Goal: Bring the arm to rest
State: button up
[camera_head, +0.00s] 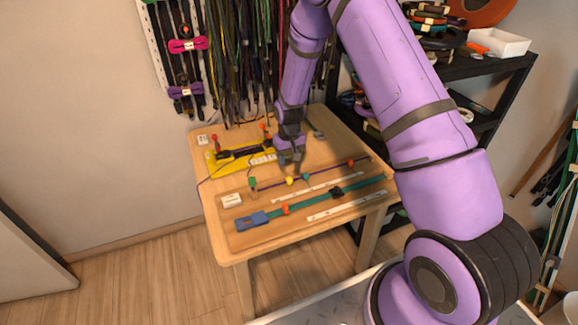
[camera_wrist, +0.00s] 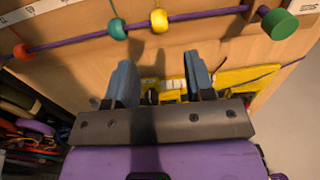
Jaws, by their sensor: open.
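My arm is purple and reaches over the wooden table (camera_head: 222,240) from the right. My gripper (camera_head: 289,160) is above the middle of the table, close to the yellow fixture (camera_head: 214,163). In the wrist view, my gripper (camera_wrist: 160,80) shows two blue-grey fingers spread apart with nothing between them. A purple cord (camera_wrist: 190,15) with a teal bead (camera_wrist: 118,29), a yellow bead (camera_wrist: 159,20) and a green end piece (camera_wrist: 279,23) runs just beyond the fingertips, apart from them.
A teal strap with a blue clip (camera_head: 252,221) lies along the table front, near white rulers (camera_head: 346,206). A small white box (camera_head: 231,200) sits at left. Cords hang on the back wall (camera_head: 245,60). A black shelf (camera_head: 490,75) with a white tray (camera_head: 498,42) stands at right.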

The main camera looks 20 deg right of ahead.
jog(key=shift+r, duration=0.3)
jog(key=s+r+t, duration=0.1)
jog(key=s+r, duration=0.2)
jog(key=r, duration=0.7)
jog(key=s+r+t, duration=0.1)
jog(key=s+r, duration=0.3)
jog(key=r, duration=0.6)
jog(key=s+r, duration=0.3)
jog(key=r, duration=0.6)
jog(key=s+r+t, duration=0.1)
jog(key=s+r, duration=0.3)
jog(key=s, duration=0.5)
jog(key=s+r+t, duration=0.1)
jog(key=s+r, duration=0.4)
jog(key=s, duration=0.4)
jog(key=s+r+t, duration=0.1)
jog(key=s+r, duration=0.3)
jog(key=s, duration=0.5)
jog(key=shift+s+d+r, duration=0.15)
jog(key=shift+s+d, duration=0.05)
